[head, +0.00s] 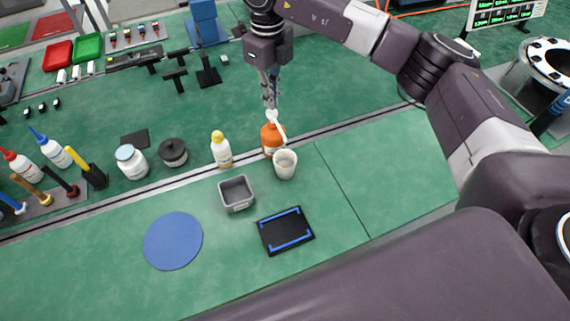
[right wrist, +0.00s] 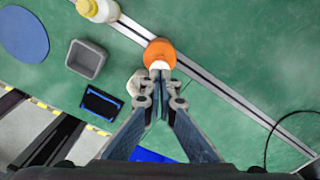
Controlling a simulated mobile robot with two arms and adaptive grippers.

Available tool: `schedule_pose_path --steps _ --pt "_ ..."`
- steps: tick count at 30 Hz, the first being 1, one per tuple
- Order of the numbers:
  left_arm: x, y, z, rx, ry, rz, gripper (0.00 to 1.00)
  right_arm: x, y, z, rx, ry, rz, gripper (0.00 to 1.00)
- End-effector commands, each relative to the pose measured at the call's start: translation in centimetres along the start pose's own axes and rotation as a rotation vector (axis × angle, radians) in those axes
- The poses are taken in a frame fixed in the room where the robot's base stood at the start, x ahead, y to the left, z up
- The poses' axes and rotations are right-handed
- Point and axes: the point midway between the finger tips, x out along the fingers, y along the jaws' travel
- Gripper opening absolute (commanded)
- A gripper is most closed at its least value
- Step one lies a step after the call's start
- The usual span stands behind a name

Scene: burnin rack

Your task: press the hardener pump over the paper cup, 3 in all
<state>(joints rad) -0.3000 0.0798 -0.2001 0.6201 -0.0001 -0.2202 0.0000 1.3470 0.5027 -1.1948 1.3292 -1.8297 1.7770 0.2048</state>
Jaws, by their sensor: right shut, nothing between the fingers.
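The orange hardener bottle (head: 269,141) stands on the green bench with a white pump head (head: 273,117) and a spout slanting down toward the cup. The white paper cup (head: 285,166) stands upright just in front of the bottle, under the spout end. My right gripper (head: 271,103) points down, shut and empty, at the top of the pump head; I cannot tell whether it touches. In the right wrist view the shut fingertips (right wrist: 160,78) lie over the pump, with the orange bottle (right wrist: 160,52) beyond. There the cup (right wrist: 135,84) is partly hidden by a finger. My left gripper is out of view.
A yellow-capped bottle (head: 221,150) stands left of the orange one. A grey bin (head: 236,194), a black scale-like pad (head: 285,231) and a blue disc (head: 173,241) lie in front. A metal rail (head: 190,181) crosses the bench. The bench right of the cup is clear.

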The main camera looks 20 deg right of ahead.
Motion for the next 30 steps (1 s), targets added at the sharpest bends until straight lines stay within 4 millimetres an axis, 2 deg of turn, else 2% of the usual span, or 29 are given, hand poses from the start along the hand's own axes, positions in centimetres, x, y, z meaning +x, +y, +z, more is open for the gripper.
schedule_pose_path --steps 18,30 --pt "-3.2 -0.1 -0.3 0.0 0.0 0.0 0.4 -5.7 0.0 0.0 0.0 -0.001 -0.001 0.0" --pt "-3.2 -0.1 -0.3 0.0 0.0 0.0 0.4 -6.0 0.0 0.0 0.0 0.0 0.0 0.0"
